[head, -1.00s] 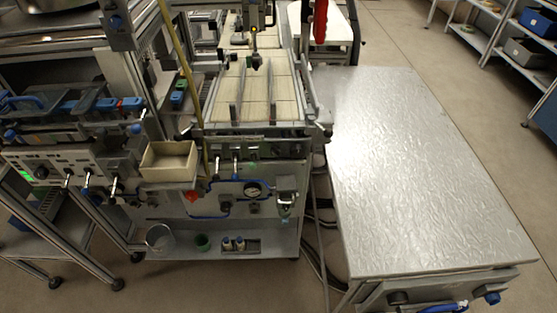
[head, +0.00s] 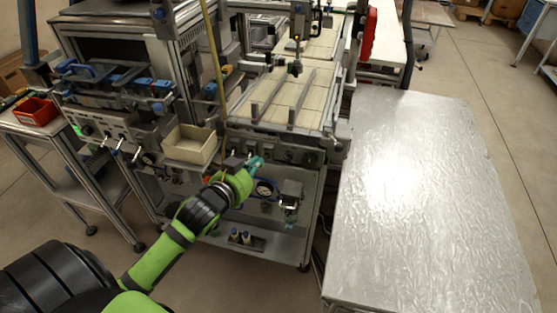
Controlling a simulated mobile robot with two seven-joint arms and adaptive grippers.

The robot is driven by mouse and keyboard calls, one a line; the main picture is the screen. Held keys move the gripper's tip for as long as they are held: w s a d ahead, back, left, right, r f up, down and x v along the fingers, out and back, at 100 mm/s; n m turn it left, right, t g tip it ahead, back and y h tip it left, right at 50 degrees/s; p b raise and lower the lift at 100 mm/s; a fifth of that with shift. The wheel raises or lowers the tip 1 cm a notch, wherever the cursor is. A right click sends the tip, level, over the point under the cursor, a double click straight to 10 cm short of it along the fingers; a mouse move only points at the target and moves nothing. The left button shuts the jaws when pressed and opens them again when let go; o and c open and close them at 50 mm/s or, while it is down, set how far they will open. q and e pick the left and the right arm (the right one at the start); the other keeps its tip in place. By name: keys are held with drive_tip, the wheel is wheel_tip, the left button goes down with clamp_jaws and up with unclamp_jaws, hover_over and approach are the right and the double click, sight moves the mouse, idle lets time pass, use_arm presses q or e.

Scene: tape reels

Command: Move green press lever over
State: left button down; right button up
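My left gripper (head: 250,168) is at the end of the green and black arm that comes in from the lower left. It is at the front panel of the machine (head: 312,180), just below the slatted bed. A small teal piece shows at its tip; I cannot tell whether it is part of the gripper or of the machine. The fingers are too small to show whether they are open or shut. I cannot single out a green press lever; the hand hides part of the panel. Silver levers (head: 118,146) stand on the control panel to the left. My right gripper is out of view.
A beige open box (head: 190,146) sits on the machine front, left of the hand. A pressure gauge (head: 265,187) and a grey box (head: 290,193) are close to its right. A bare metal table (head: 425,230) stands at the right. A red bin (head: 36,111) is far left.

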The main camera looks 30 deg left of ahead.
use_arm(q)
drive_tip(key=d+p+x, duration=0.1)
drive_tip(key=p+x, duration=0.1)
drive_tip(key=x, duration=0.8)
drive_tip(key=s+a+f+p, duration=0.1)
drive_tip(key=s+a+f, duration=0.1)
drive_tip(key=a, duration=0.1)
drive_tip(key=shift+s+f, duration=0.15)
drive_tip(key=shift+f, duration=0.25)
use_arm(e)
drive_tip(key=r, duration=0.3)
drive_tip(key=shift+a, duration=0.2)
